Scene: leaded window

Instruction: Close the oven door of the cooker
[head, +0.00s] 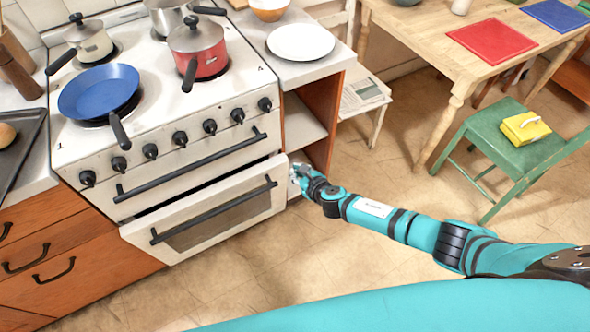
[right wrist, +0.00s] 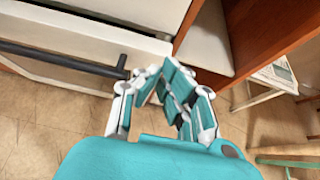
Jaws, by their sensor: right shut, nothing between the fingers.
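The white cooker (head: 150,150) stands at the left in the head view. Its lower oven door (head: 205,225), with a dark window and a black bar handle (head: 213,212), is ajar, tilted out at the top with a dark gap above it. My right gripper (head: 296,172) is shut and empty at the door's right edge; I cannot tell whether it touches. In the right wrist view, the fingers (right wrist: 155,76) are beside the right end of the black handle (right wrist: 62,58), with the door (right wrist: 50,78) behind. My left gripper is not in view.
A blue pan (head: 98,90) and several pots stand on the hob. Right of the cooker is an open wooden shelf unit (head: 318,110) with a white plate (head: 300,42) on top. A green chair (head: 500,145) and a wooden table (head: 440,50) stand right. The floor (head: 250,260) before the cooker is clear.

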